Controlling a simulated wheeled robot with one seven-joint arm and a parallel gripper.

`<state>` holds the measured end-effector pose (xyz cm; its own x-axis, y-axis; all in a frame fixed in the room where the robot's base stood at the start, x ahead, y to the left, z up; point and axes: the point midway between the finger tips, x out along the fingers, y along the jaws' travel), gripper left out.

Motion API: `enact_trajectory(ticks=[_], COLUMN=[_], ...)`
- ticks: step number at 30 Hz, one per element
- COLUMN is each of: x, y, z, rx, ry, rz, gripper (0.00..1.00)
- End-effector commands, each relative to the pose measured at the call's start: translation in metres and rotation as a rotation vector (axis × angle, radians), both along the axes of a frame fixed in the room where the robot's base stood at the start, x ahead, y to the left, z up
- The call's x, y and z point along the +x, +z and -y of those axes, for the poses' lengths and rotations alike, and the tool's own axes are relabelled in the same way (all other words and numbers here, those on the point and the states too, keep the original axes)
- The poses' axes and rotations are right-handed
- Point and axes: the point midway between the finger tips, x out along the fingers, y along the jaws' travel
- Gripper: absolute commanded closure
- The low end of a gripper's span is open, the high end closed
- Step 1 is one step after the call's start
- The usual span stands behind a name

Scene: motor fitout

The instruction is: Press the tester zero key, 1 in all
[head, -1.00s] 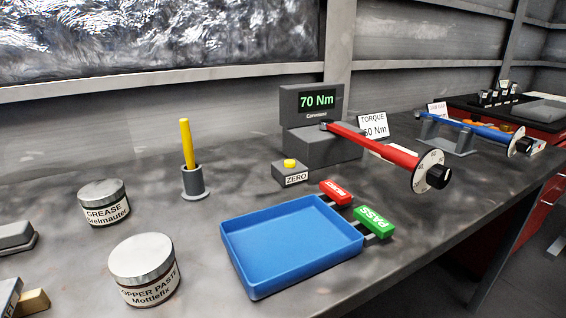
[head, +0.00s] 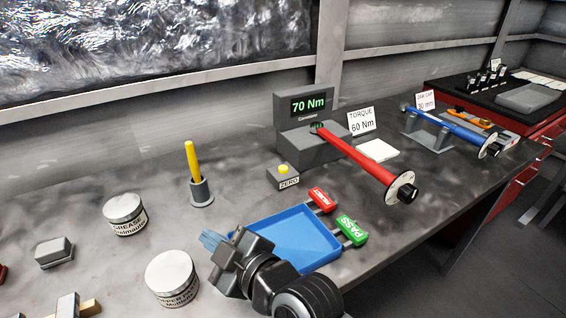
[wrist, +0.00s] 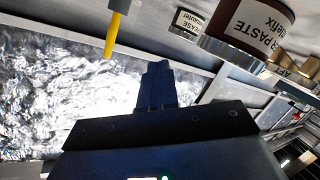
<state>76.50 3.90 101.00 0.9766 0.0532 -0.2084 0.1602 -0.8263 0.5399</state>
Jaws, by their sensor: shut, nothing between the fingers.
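The zero key is a yellow button (head: 283,169) on a small grey box (head: 284,179) labelled ZERO, on the bench left of the torque tester (head: 301,129). The tester display reads 70 Nm, and a red torque wrench (head: 362,160) is fitted to it. My gripper (head: 209,240) is shut and empty, above the left edge of the blue tray, to the lower left of the zero key and apart from it. In the wrist view my shut fingers (wrist: 157,82) point away from the camera; the zero key does not show there.
Around my gripper are the blue tray (head: 322,246), the copper paste jar (head: 172,275), the grease jar (head: 125,213) and a holder with a yellow stick (head: 192,158). Bench between holder and zero box is clear.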

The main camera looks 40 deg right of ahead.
Motion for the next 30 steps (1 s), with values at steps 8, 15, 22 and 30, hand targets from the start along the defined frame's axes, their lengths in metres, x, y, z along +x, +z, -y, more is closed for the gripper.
enact_trajectory(ticks=[8,15,22,30], x=[0.089,0.128,0.131,0.114], y=[0.042,0.064,0.070,0.071], z=[0.055,0.128,0.219,0.287], rx=[-0.444,-0.890,-1.285,-1.505], ry=[0.168,0.330,0.505,0.645], rz=[-0.009,-0.111,-0.303,-0.477], gripper=[1.00,1.00,1.00,1.00])
